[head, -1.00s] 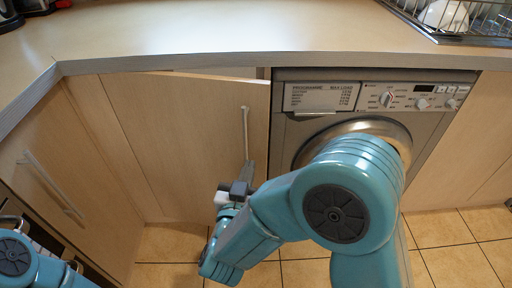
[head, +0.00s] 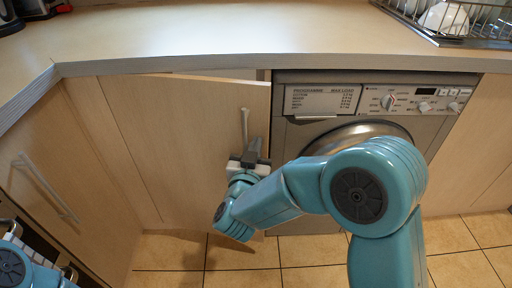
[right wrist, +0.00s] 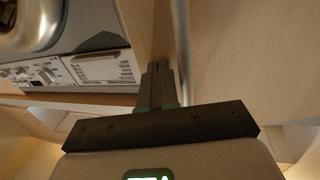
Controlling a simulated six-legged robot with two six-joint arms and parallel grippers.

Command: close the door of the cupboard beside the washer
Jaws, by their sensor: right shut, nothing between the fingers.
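The cupboard door (head: 180,140) is a pale wood panel left of the washer (head: 375,105). Its top edge slants out from under the worktop toward the washer side, so it looks slightly ajar. Its upright bar handle (head: 244,125) is near the right edge. My right gripper (head: 253,148) is shut and empty at the handle's lower end, close to the door's right edge; I cannot tell if it touches. In the right wrist view its fingers (right wrist: 158,80) are together, with the handle (right wrist: 182,45) just right of them. My left gripper is out of view.
The worktop (head: 200,38) overhangs the door and washer. Another cupboard front (head: 60,160) with a handle stands at the left. A dish rack (head: 450,22) is at the back right. The tiled floor (head: 185,255) below is clear.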

